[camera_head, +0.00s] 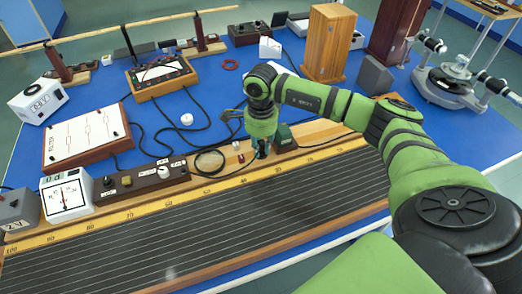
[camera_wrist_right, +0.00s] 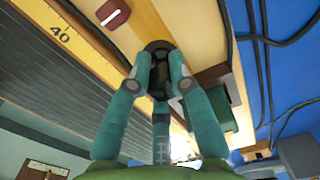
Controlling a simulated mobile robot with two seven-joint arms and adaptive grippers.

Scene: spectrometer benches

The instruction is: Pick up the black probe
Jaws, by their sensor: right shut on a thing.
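My right gripper (camera_head: 261,150) reaches down to the light wooden strip at the front of the blue table. In the right wrist view its teal fingers (camera_wrist_right: 161,72) are shut on the black probe (camera_wrist_right: 158,47), a dark round-ended piece between the fingertips. The fingers cover much of it, and I cannot tell whether it still touches the wood. In the head view the gripper mostly hides the probe. My left gripper is not in view.
A green block (camera_head: 283,136) stands close beside the gripper, on its right. A red piece (camera_wrist_right: 113,13) lies on the wood nearby. A black cable (camera_head: 208,162) loops to the left. A dark board with wires (camera_head: 200,225) lies in front. A wooden box (camera_head: 328,45) stands behind.

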